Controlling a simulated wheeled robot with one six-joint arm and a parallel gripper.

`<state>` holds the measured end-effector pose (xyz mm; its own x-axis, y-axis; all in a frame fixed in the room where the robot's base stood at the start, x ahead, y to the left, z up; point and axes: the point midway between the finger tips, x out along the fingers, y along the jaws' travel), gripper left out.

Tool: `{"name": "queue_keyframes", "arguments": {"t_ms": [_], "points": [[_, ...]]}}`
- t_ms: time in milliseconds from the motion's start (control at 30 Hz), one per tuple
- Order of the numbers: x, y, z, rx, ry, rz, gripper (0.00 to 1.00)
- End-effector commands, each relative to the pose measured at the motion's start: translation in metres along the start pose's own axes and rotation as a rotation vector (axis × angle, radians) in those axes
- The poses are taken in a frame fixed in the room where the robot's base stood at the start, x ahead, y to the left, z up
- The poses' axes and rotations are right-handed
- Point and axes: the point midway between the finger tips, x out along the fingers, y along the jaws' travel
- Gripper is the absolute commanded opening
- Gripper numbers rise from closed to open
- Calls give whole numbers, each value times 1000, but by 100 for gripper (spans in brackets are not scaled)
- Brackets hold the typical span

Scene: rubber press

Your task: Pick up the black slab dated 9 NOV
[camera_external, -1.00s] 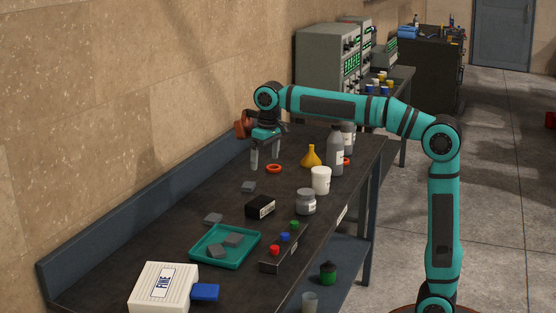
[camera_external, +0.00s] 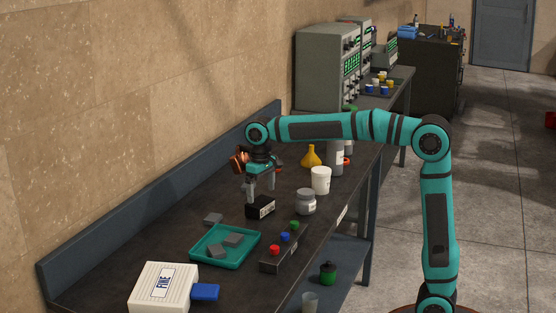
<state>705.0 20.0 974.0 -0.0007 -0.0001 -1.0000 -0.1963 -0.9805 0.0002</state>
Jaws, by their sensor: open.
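Several small dark grey slabs lie on the bench. One slab (camera_external: 213,219) lies on the bare bench top behind the teal tray (camera_external: 196,246), and others (camera_external: 233,239) lie inside the tray. No date can be read on any of them at this size. The spot where another slab lay is now covered by my fingers. I cannot tell whether the fingers touch anything.
A grey jar (camera_external: 305,202), a white cup (camera_external: 321,180), a yellow funnel (camera_external: 311,157) and a grey bottle (camera_external: 335,158) stand right of my gripper.

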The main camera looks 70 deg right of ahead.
Motion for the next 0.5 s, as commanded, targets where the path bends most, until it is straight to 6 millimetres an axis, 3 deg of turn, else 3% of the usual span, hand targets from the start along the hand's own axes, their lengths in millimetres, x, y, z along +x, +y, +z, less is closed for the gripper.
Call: {"name": "queue_keyframes", "arguments": {"t_ms": [267,500], "points": [[14,0,-1,0,0,0,100],[42,-1,-5,0,-2,0,100]]}}
